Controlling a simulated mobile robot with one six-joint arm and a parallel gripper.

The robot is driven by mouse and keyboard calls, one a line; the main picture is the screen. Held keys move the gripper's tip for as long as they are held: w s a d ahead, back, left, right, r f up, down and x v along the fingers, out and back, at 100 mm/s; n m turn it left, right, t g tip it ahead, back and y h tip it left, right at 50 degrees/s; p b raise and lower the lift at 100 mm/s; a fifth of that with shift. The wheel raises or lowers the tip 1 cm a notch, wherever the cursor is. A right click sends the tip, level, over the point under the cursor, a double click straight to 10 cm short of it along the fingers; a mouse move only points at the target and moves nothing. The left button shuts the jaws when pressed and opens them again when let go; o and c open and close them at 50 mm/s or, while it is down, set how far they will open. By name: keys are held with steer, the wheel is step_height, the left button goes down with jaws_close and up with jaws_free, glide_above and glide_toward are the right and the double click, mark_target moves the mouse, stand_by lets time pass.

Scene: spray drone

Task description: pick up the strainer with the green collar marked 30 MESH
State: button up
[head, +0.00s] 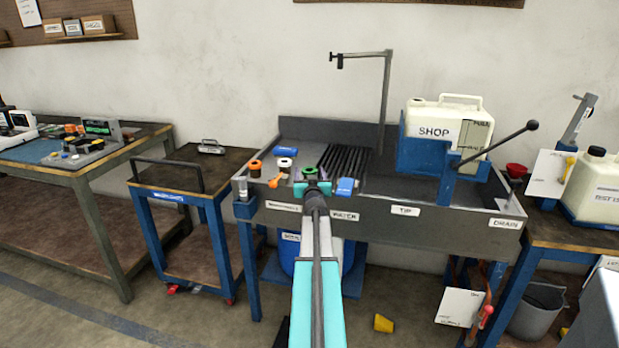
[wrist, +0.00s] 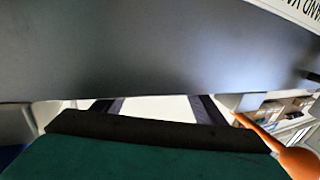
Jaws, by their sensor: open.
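A strainer with a green collar (head: 309,171) stands at the left end of the grey sink bench, just behind my gripper. Its lower part is hidden by my gripper, and no 30 MESH marking can be read. My gripper (head: 316,187) is open at the bench's front edge, in front of the green collar. I cannot make out the green-collared strainer in the wrist view.
An orange-collared piece (head: 255,165) and a white-collared piece (head: 285,163) stand left of the green one. An orange tool (head: 276,182) lies near them. A blue block (head: 345,187) sits close right of my gripper. A dark grey surface (wrist: 150,50) fills the upper wrist view.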

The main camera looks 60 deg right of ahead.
mark_target(310, 172)
steer(key=shift+c, duration=0.2)
steer(key=c, duration=1.1)
steer(key=shift+r, duration=0.15)
step_height(310, 172, up, 10)
steer(key=p, duration=0.9)
